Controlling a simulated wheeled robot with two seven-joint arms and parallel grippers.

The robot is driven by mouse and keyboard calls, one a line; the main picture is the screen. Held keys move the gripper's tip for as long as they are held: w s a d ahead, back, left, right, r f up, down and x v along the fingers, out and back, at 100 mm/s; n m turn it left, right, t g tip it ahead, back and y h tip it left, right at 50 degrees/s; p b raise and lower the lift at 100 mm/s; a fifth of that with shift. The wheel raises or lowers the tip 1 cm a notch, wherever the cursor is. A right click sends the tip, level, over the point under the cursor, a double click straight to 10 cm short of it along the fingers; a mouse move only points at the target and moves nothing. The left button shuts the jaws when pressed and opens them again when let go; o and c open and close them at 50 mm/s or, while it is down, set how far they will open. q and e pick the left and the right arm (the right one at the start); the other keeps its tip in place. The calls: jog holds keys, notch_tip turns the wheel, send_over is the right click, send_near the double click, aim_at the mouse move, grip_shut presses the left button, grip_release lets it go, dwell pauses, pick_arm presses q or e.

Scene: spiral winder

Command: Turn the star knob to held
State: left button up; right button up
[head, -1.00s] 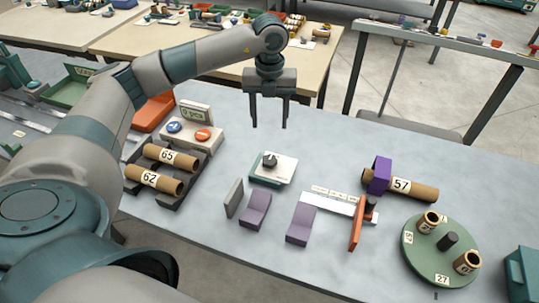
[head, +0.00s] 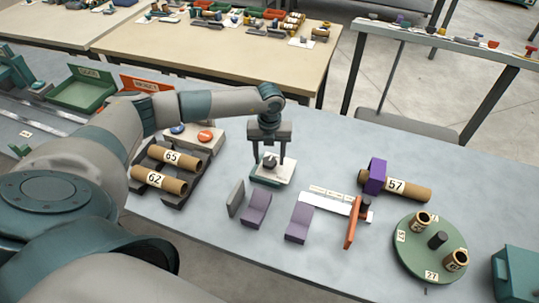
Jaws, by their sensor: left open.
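The star knob (head: 269,162) is a small dark knob on a white plate with a teal base (head: 271,173), near the middle of the table. My left gripper (head: 269,160) points straight down over it, with its two open fingers on either side of the knob. I cannot tell whether the fingers touch the knob. The markings around the knob are too small to read. My right gripper is not in view.
Purple blocks (head: 257,207) stand in front of the knob plate. An orange lever (head: 351,223), tube 57 (head: 408,189) and a green turntable (head: 411,262) are to the right.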

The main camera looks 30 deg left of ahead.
pick_arm(q)
jog(key=shift+f, duration=0.3)
jog(key=shift+c, duration=0.6)
jog(key=c, duration=1)
jog(key=shift+o, duration=0.2)
